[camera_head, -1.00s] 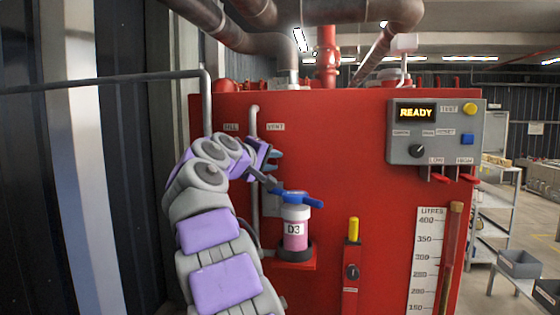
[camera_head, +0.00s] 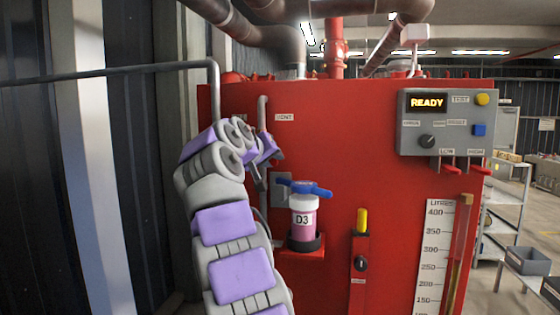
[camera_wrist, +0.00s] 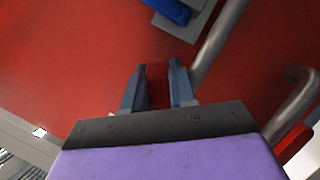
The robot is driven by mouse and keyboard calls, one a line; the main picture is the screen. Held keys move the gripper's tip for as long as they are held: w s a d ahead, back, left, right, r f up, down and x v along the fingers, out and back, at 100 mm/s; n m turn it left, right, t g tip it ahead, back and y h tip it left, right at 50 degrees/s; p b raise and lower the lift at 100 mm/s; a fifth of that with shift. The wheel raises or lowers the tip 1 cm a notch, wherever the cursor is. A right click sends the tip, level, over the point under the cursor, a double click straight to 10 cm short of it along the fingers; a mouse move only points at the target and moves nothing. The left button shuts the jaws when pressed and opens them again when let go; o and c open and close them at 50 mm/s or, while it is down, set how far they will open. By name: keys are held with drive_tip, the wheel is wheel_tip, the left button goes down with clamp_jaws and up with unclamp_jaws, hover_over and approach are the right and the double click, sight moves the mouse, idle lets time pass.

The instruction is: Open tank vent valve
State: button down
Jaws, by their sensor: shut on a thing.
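My gripper (camera_head: 264,168) is in front of the red tank (camera_head: 340,140), below the VENT label (camera_head: 285,117) and beside the grey vent pipe (camera_head: 262,105). In the wrist view my gripper (camera_wrist: 156,82) has its two blue-grey fingers close on either side of a dark red piece (camera_wrist: 157,84), which looks like the vent valve's handle. It is shut on this piece. The grey pipe (camera_wrist: 220,45) runs diagonally just right of the fingers. The valve body is hidden in the head view by my wrist and arm.
A D3 bottle (camera_head: 303,217) with a blue handle (camera_head: 306,188) stands on a red bracket right below my gripper. A control panel (camera_head: 445,122) reading READY and a litre scale (camera_head: 434,255) are to the right. Another grey pipe (camera_wrist: 295,100) is close in the wrist view.

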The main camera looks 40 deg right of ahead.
drive_tip(key=shift+a+r, duration=0.3)
drive_tip(key=shift+r, duration=0.15)
drive_tip(key=c, duration=1.1)
unclamp_jaws()
drive_tip(key=shift+a, duration=0.1)
drive_tip(key=shift+o, duration=0.5)
drive_tip(key=shift+s, duration=0.15)
drive_tip(key=shift+a+f, duration=0.15)
drive_tip(key=shift+f, duration=0.15)
drive_tip(key=shift+f, duration=0.1)
drive_tip(key=shift+s, duration=0.15)
